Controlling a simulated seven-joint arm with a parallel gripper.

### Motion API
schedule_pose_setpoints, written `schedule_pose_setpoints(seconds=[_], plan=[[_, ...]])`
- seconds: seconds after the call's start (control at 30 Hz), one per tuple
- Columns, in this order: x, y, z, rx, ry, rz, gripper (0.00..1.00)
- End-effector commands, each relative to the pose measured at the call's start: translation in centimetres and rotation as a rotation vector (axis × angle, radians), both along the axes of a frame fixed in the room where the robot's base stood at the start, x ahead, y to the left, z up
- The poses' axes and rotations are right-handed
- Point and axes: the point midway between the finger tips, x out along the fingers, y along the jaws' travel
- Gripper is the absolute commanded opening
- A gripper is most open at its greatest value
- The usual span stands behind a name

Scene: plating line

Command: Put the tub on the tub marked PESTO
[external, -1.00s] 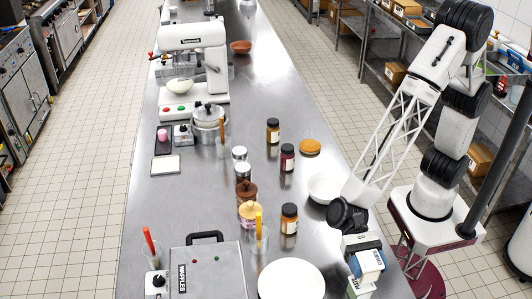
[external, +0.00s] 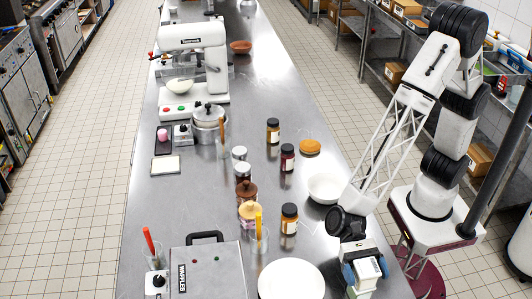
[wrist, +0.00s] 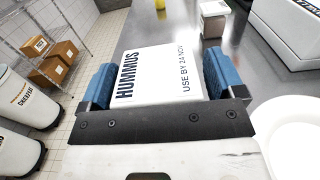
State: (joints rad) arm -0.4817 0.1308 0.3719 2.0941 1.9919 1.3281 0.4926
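My gripper (external: 366,270) is shut on a white tub (external: 368,270) near the counter's front right edge. In the wrist view the tub (wrist: 155,75) reads HUMMUS, USE BY 24 NOV, and sits between the two blue fingers (wrist: 160,80). In the external view another pale tub with green marking (external: 352,292) shows low at the picture's bottom, just under the held one. Its lettering is too small to read, and whether the two touch cannot be told. The wrist view hides what lies directly under the held tub. No PESTO label is legible.
A white plate (external: 291,280) and a waffle maker (external: 207,270) lie left of my gripper. A white bowl (external: 325,188) and jars (external: 289,218) stand farther back. In the wrist view a small lidded tub (wrist: 214,20) stands on the counter ahead. The counter's edge is close on the right.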

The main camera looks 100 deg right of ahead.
Motion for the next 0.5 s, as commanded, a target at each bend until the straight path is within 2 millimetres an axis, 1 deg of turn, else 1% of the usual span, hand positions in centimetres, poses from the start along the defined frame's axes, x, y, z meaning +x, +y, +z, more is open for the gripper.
schedule_pose_setpoints(seconds=[0.4, 0.5], plan=[[0.00, 0.00, 0.32, 0.000, 0.000, 0.000, 0.89], [0.03, -0.44, 0.31, 0.000, 0.000, -0.001, 0.89]])
